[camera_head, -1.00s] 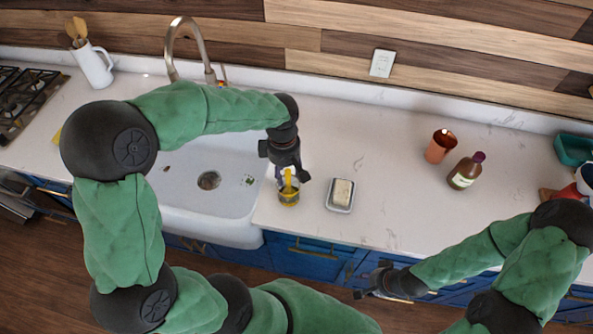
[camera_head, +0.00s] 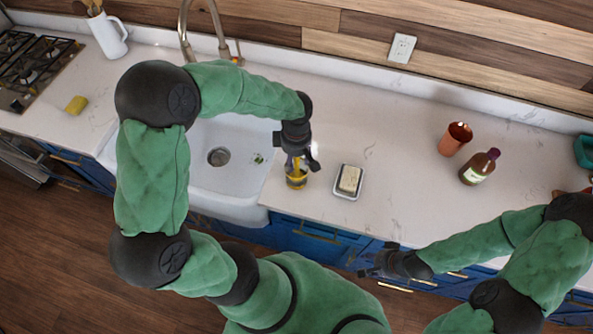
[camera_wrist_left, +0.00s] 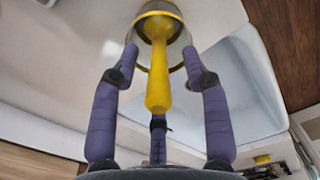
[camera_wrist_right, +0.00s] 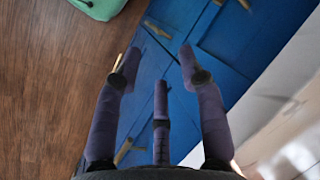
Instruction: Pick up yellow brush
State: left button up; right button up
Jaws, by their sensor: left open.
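The yellow brush (camera_wrist_left: 158,75) stands in a clear glass with a yellow rim (camera_head: 297,182) on the counter, just right of the sink. My left gripper (camera_head: 299,160) is right above the glass. In the left wrist view, my left gripper (camera_wrist_left: 160,62) is open, with its fingers on either side of the brush handle and not closed on it. In the head view the gripper hides much of the brush. My right gripper (camera_head: 372,266) is in front of the counter, low by the blue cabinets. In the right wrist view, my right gripper (camera_wrist_right: 159,58) is open and empty.
A soap dish with a bar of soap (camera_head: 349,179) stands close right of the glass. The white sink (camera_head: 222,185) is on its left. A copper cup (camera_head: 454,138) and a brown bottle (camera_head: 478,167) stand further right. The counter between is clear.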

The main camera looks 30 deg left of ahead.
pick_arm(q)
notch_tip(320, 180, down, 2)
jog(key=shift+f, duration=0.1)
grip_shut()
jog(key=shift+r, duration=0.2)
